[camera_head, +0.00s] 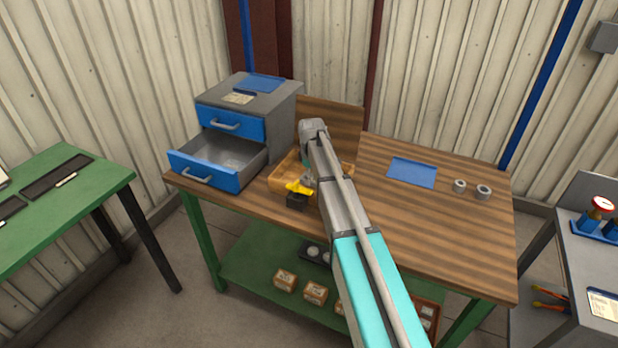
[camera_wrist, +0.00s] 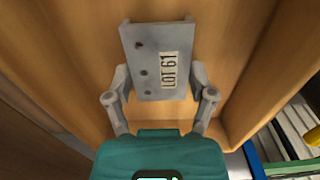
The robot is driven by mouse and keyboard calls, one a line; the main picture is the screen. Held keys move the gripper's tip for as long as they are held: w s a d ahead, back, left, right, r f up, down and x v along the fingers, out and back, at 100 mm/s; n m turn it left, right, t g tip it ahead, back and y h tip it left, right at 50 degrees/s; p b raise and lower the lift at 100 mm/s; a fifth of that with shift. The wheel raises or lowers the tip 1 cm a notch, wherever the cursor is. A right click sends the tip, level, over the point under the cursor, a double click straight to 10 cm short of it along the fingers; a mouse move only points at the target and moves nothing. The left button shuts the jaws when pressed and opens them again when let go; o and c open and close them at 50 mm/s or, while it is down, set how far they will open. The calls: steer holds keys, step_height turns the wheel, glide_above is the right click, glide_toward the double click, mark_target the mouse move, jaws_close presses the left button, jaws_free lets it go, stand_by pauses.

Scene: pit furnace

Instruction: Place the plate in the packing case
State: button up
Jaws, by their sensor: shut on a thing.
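The packing case (camera_head: 283,180) is an open wooden box on the workbench, beside the blue drawer unit. Its wood also fills most of the wrist view (camera_wrist: 255,60). The plate (camera_wrist: 148,62) is a grey metal piece with several dark holes and a white label reading LOT 61. My gripper (camera_wrist: 160,88) is shut on the plate, with one finger at each side edge. The plate is within the case's outline in the wrist view; whether it touches the floor I cannot tell. In the head view my arm hides the plate and part of the case.
A grey cabinet (camera_head: 284,101) with an open blue drawer (camera_head: 205,174) stands left of the case. A yellow and black object (camera_head: 299,188) is at the case's front. A blue sheet (camera_head: 412,172) and two metal rings (camera_head: 459,186) lie right on the bench, with clear room around them.

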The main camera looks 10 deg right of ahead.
mark_target(312, 178)
steer(key=shift+f, duration=0.2)
steer(key=o, duration=1.3)
steer(key=shift+r, duration=0.1)
steer(key=shift+c, duration=0.2)
steer(key=shift+r, duration=0.15)
step_height(312, 178, up, 12)
steer(key=p, duration=1.2)
steer(key=s+m, duration=1)
steer(key=s, duration=1.9)
steer(key=shift+s+a+m, duration=0.15)
steer(key=shift+a+m, duration=0.2)
steer(key=shift+m, duration=0.05)
